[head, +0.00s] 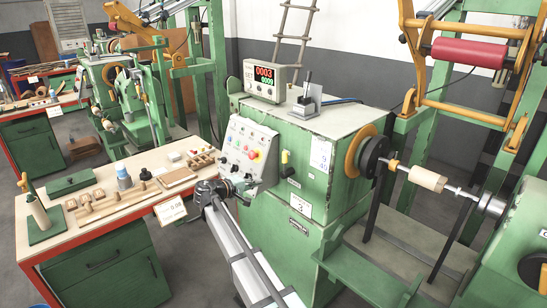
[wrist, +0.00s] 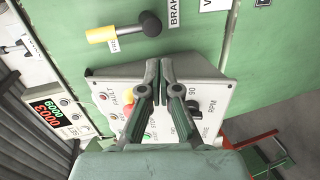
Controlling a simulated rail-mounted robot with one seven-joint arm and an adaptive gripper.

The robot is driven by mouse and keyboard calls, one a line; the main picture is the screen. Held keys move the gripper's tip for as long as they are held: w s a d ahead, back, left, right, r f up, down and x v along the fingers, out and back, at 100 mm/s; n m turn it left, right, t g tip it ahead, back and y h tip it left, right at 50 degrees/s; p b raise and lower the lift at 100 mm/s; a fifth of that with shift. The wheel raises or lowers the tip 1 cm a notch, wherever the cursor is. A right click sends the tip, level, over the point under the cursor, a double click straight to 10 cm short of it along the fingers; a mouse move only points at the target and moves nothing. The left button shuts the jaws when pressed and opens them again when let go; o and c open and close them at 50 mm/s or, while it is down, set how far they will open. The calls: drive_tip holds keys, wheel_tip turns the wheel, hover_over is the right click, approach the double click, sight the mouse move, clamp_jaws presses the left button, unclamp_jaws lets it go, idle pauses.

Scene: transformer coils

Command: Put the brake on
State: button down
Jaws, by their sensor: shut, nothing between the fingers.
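The brake lever (head: 285,157) is on the front of the green winding machine, right of the control panel. Its yellow handle points up from a black pivot in the head view. In the wrist view the lever (wrist: 104,35) lies near the top, yellow end left and black knob right, beside a partly cut-off BRAKE label (wrist: 174,13). My gripper (wrist: 158,66) is shut and empty, over the control panel with its fingertips towards the lever and apart from it. In the head view my gripper (head: 243,184) is by the panel's lower edge, left of the lever.
The sloped control panel (head: 247,148) carries buttons, knobs and a red emergency stop close to my fingers. A counter display (head: 264,76) stands on the machine. A wooden workbench (head: 105,196) with tools is left of my arm.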

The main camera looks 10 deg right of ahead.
wheel_tip(320, 180, up, 6)
drive_tip(key=w+t+h, duration=0.1)
drive_tip(key=w+h, duration=0.1)
drive_tip(key=shift+w+r+h, duration=0.2)
drive_tip(key=shift+h, duration=0.1)
drive_tip(key=p+x, duration=0.3)
drive_tip(key=x, duration=0.7)
drive_tip(key=shift+p, duration=0.4)
